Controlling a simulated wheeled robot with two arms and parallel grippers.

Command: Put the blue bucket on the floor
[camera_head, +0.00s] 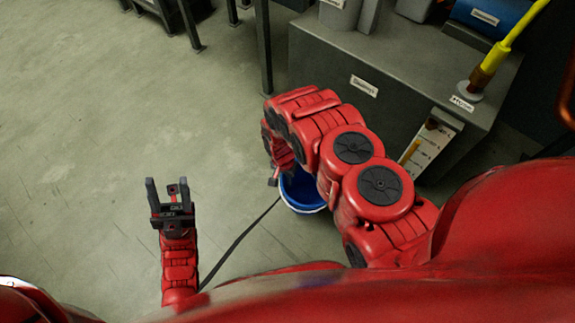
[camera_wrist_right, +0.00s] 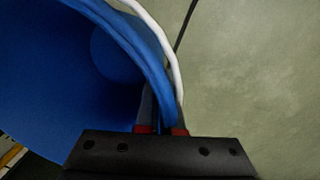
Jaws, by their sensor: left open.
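The blue bucket (camera_head: 304,191) is beside the grey machine in the head view, partly hidden by my right arm. Its blue wall (camera_wrist_right: 60,85) and white handle (camera_wrist_right: 160,40) fill the left and middle of the right wrist view. My right gripper (camera_wrist_right: 161,118) has one finger inside the bucket and one outside, closed on its rim. In the head view the right gripper (camera_head: 274,180) is mostly hidden. I cannot tell whether the bucket's base touches the floor. My left gripper (camera_head: 169,192) is open and empty, left of the bucket.
A grey machine (camera_head: 420,75) with labels stands at the upper right, with a yellow-handled tool (camera_head: 500,55) on top. Dark table legs (camera_head: 263,45) stand at the top. A dark cord (camera_head: 240,240) runs near the bucket. The floor (camera_head: 90,150) at left is clear.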

